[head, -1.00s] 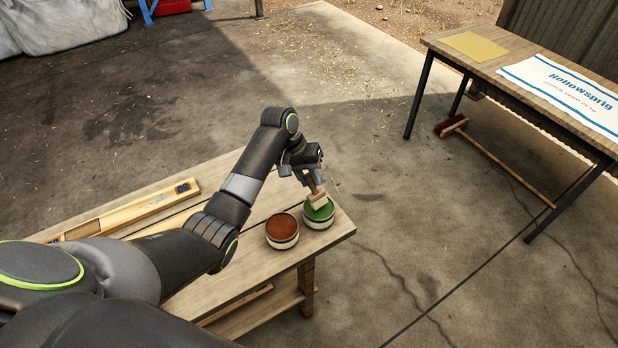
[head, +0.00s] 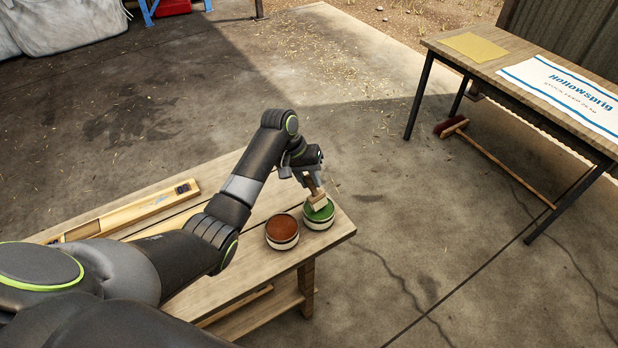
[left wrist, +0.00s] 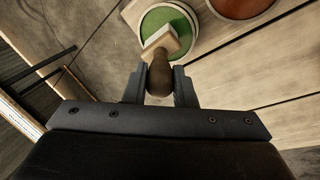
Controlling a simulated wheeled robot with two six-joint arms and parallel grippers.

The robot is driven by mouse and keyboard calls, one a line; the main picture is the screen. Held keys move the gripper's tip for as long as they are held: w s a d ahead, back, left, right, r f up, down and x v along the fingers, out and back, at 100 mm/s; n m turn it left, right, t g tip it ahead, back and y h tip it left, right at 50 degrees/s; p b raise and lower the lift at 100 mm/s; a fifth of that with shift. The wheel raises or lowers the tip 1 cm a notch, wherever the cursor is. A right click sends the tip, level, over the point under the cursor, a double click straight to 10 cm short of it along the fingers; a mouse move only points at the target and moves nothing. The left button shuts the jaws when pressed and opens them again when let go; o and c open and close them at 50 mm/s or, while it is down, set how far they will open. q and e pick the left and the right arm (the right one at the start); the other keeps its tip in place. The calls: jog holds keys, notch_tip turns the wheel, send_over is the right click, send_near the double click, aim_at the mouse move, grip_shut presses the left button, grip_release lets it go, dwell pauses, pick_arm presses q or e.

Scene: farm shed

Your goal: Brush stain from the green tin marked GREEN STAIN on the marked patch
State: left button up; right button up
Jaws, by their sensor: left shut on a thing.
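My left gripper (head: 308,178) is shut on a brush (head: 317,199). In the left wrist view the gripper (left wrist: 160,85) holds the brush's brown handle (left wrist: 160,75). The brush head is pale and points down at the green tin (head: 318,223), over its open top. Its bristle tips are hidden, so I cannot tell how deep they sit. The green tin shows again in the left wrist view (left wrist: 182,17). A tin of red-brown stain (head: 282,228) stands beside it on the bench. I see no marked patch clearly. My right gripper is out of view.
The tins stand near the right end of a wooden bench (head: 338,236). A long wooden board or box (head: 130,212) lies at its left. Another table (head: 480,68) at the right bears a yellow sheet (head: 474,46) and a Hollowsprig cloth (head: 570,95). A broom (head: 500,168) lies near it.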

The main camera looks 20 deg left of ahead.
pick_arm(q)
jog(key=shift+f, duration=0.35)
jog(key=shift+s+f+p, duration=0.1)
jog(key=shift+p, duration=0.3)
dwell(2.1)
notch_tip(320, 180, up, 7)
jog(key=p, duration=0.8)
jog(key=shift+p, duration=0.3)
dwell(0.4)
